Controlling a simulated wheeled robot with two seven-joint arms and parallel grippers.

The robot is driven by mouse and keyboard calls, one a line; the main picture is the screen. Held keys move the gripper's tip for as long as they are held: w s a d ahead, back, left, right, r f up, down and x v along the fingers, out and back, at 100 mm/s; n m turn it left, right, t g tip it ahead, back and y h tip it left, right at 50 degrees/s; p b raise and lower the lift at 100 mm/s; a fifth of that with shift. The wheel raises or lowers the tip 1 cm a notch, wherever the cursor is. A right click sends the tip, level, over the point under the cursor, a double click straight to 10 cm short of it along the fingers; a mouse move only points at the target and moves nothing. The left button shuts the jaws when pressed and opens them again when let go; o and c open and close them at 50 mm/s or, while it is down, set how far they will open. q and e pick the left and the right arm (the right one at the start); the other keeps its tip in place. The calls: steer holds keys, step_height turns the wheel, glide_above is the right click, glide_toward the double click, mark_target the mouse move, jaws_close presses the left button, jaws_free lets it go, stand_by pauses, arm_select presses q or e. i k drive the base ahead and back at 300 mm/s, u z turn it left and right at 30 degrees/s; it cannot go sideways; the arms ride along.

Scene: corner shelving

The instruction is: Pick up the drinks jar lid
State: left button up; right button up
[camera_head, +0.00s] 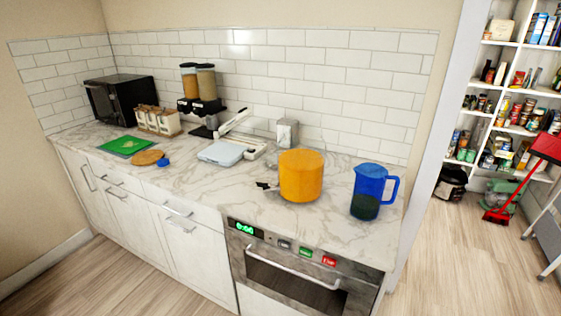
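A tall blue jug (368,193) with a handle on its right side stands upright at the right end of the marble counter. It looks darker in its lower part. Its blue top (371,170) may be the drinks jar lid; I cannot tell for certain whether that is a separate lid. A small blue object (164,162) lies beside the round wooden board, too small to identify. Neither of my grippers is in view.
An orange pot (301,176) stands left of the jug. Further left are a pale blue scale-like item (220,153), a dispenser (205,92), a green board (125,146), a round wooden board (147,157) and a black microwave (120,100). An oven (300,270) is below. Shelves stand at right.

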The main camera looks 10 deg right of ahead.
mark_target(271, 160)
steer(key=u, duration=0.4)
steer(key=i, duration=0.4)
steer(key=u, duration=0.75)
steer(key=i, duration=0.75)
steer(key=z, duration=0.4)
steer(key=i, duration=0.9)
steer(key=z, duration=0.85)
